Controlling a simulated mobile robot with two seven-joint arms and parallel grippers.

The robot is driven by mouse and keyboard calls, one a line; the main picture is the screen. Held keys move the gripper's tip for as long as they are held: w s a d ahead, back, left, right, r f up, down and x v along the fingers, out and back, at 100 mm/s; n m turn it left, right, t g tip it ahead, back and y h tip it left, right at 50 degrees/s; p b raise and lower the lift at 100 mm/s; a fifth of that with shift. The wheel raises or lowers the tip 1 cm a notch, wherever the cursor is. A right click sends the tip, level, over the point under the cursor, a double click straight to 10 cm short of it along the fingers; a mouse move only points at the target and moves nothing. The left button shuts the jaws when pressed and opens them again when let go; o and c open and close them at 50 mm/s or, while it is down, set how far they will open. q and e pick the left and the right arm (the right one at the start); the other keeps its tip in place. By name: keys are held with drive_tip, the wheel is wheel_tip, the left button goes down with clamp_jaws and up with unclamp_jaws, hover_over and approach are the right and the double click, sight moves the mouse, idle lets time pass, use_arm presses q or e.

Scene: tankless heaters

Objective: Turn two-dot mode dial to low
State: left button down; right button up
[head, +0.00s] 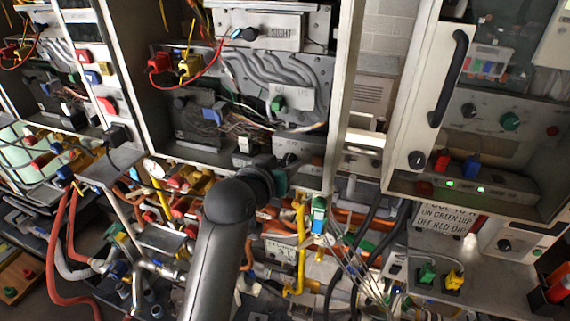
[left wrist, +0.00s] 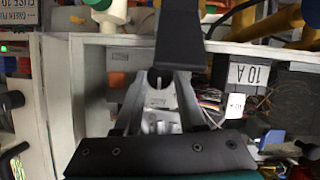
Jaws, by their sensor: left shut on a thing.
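My left gripper (head: 280,180) is at the lower edge of the middle open heater cabinet (head: 342,90), with its wrist hiding most of what it touches. In the left wrist view the gripper (left wrist: 160,88) is close against the cabinet's inside and shut on a small part that looks like a dial. That part is mostly hidden, and no dots or low mark can be read on it. A green knob (head: 277,103) shows higher in the same cabinet, clear of the gripper. My right gripper is in neither view.
A right-hand cabinet (head: 388,155) has a black handle (head: 450,78), a black knob (head: 467,110) and a green knob (head: 510,121). Yellow pipes (head: 301,250), cables and valves crowd the space below the cabinets. The cabinet's side wall (left wrist: 90,90) stands close to the gripper.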

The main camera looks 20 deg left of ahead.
use_arm(q)
drive_tip(key=shift+n, duration=0.3)
drive_tip(key=shift+a+n+h, duration=0.2)
drive_tip(key=shift+n+h, duration=0.8)
drive_tip(key=shift+n, duration=0.2)
drive_tip(key=shift+a+f+n+t+h, duration=0.1)
drive_tip(key=shift+n+t+h, duration=0.3)
drive_tip(key=shift+n+h, duration=0.85)
drive_tip(key=shift+n, duration=0.45)
drive_tip(key=c, duration=0.5)
unclamp_jaws()
drive_tip(key=shift+y, duration=0.35)
